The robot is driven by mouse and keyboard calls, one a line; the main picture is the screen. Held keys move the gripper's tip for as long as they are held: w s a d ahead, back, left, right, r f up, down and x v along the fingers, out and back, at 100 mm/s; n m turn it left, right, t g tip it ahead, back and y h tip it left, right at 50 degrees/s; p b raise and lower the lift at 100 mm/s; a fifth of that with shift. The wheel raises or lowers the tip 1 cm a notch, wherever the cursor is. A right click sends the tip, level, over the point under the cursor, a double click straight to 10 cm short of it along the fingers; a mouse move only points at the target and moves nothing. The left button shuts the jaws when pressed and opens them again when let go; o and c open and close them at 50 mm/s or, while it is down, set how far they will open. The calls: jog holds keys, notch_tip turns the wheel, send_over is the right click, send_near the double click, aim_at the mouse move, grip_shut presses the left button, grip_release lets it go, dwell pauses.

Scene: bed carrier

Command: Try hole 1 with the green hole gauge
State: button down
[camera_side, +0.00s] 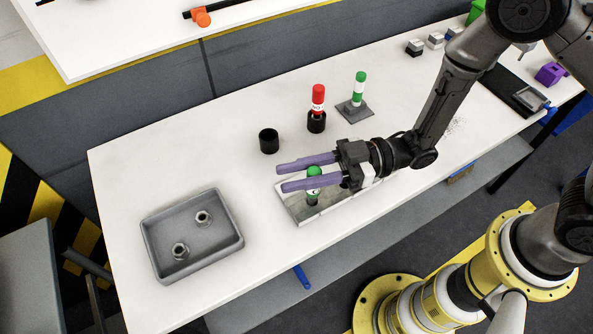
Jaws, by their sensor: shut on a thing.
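My gripper (290,178) has long purple fingers and is shut on the green hole gauge (314,172). The gauge is upright, with a green top, a pale marked band and a dark lower end. It is over the near-left part of a pale metal plate (296,207) on the table. The fingers hide its middle. I cannot tell whether its lower end is in a hole or just above the plate. Hole numbers cannot be read. The gripper and wrist cover part of the plate.
An empty black cup (268,141) and a red gauge (318,98) in another black cup (316,124) stand behind the gripper. A green-and-white piece (359,88) stands on a grey base (351,113). A grey tray (155,226) with two nuts is at left. Table between is clear.

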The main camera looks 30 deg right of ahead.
dwell(0.8)
jog(key=c, duration=0.6)
grip_release()
jog(key=shift+f, duration=0.1)
jog(key=shift+o, duration=0.2)
jog(key=shift+s+d+f, duration=0.1)
jog(key=shift+d, duration=0.45)
jog(key=v, duration=1.2)
jog(key=shift+s+d, duration=0.15)
jog(key=shift+d, duration=0.2)
jog(key=shift+r, duration=0.25)
